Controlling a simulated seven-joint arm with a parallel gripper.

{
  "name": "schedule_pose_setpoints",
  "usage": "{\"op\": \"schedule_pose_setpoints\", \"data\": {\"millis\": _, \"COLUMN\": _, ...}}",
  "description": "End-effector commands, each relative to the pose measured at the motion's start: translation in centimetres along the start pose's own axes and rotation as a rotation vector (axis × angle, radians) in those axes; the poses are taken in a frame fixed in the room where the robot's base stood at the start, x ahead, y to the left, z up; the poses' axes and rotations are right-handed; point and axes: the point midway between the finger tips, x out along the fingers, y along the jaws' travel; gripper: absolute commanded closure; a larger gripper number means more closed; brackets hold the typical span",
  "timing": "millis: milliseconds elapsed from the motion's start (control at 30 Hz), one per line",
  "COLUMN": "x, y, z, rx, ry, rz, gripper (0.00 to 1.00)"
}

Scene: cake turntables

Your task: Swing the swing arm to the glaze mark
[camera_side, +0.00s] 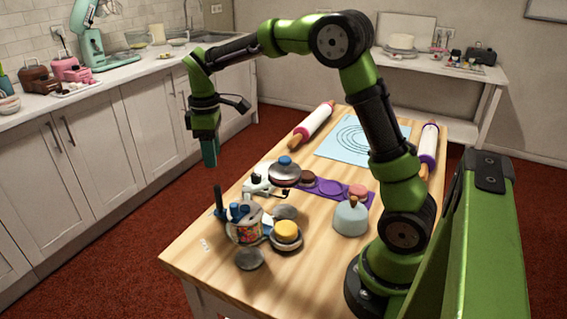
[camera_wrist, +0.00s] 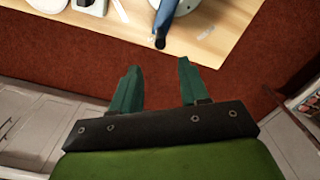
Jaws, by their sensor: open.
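The swing arm appears to be the blue bar with a dark upright post (camera_side: 218,198) at the table's left edge. In the wrist view the blue bar (camera_wrist: 166,18) reaches toward the table edge and ends in a dark tip. A small pale marking (camera_side: 204,244) lies on the wood nearby and shows to the right of the bar in the wrist view (camera_wrist: 205,32). I cannot read it or tell if it is the glaze mark. My gripper (camera_side: 210,163) is open and empty, pointing down above and beyond the post, apart from it. Its green fingers (camera_wrist: 158,66) show in the wrist view.
A patterned pot (camera_side: 246,234) crowds the post's right side. The space left of the wooden table (camera_side: 195,262) is clear above the red floor.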

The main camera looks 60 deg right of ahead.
Motion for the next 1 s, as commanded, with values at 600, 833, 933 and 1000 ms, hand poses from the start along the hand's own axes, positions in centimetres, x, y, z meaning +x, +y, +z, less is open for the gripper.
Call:
{"op": "schedule_pose_setpoints", "data": {"millis": 600, "x": 6.4, "y": -0.1, "z": 0.0, "rx": -0.005, "ry": -0.001, "rz": -0.003, "gripper": 0.55}}
{"op": "schedule_pose_setpoints", "data": {"millis": 833, "x": 9.2, "y": -0.1, "z": 0.0, "rx": -0.005, "ry": -0.001, "rz": -0.002, "gripper": 0.55}}
{"op": "schedule_pose_setpoints", "data": {"millis": 933, "x": 9.4, "y": -0.1, "z": -0.1, "rx": -0.005, "ry": 0.003, "rz": 0.001, "gripper": 0.65}}
{"op": "schedule_pose_setpoints", "data": {"millis": 1000, "x": 9.3, "y": -0.1, "z": -0.1, "rx": -0.005, "ry": 0.003, "rz": 0.001, "gripper": 0.75}}
